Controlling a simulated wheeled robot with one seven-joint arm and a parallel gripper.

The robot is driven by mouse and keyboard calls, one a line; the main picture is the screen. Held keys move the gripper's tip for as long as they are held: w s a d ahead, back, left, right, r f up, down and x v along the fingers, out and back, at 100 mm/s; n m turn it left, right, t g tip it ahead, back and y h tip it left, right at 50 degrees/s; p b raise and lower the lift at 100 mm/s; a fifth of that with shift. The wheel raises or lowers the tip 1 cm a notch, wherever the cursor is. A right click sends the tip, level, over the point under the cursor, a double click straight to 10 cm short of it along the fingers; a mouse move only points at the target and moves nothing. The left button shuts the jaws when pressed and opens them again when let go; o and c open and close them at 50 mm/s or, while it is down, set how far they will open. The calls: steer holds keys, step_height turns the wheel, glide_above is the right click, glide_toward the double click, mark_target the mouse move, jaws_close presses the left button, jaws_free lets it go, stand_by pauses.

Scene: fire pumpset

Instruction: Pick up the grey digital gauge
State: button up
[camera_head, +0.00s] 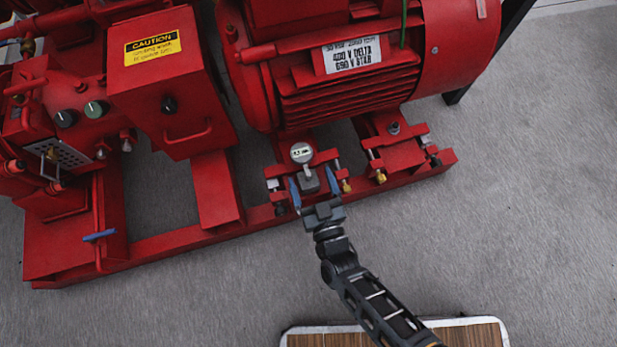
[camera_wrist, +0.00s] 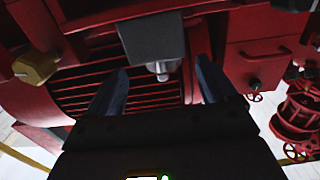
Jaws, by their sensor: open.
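The grey digital gauge (camera_head: 301,153) has a round head with a pale display and stands on the red pump frame below the motor. A stem runs down from its head to a small dark grey block (camera_head: 309,181). My gripper (camera_head: 313,181) is open, with its two blue fingers on either side of that block. In the wrist view my open fingers (camera_wrist: 163,67) point toward a grey block (camera_wrist: 152,42) with a silver knob. Whether the fingers touch the block cannot be told. The round display is not visible in the wrist view.
The red motor (camera_head: 340,80) overhangs just behind the gauge. Bolts and brass fittings (camera_head: 346,186) flank it on the red mount. A red control box with a yellow caution label (camera_head: 152,48) stands at left.

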mark_target(301, 153)
steer(key=b+x, duration=0.1)
steer(key=x, duration=0.3)
steer(key=shift+w+a, duration=0.15)
steer(key=shift+c, duration=0.4)
jaws_close()
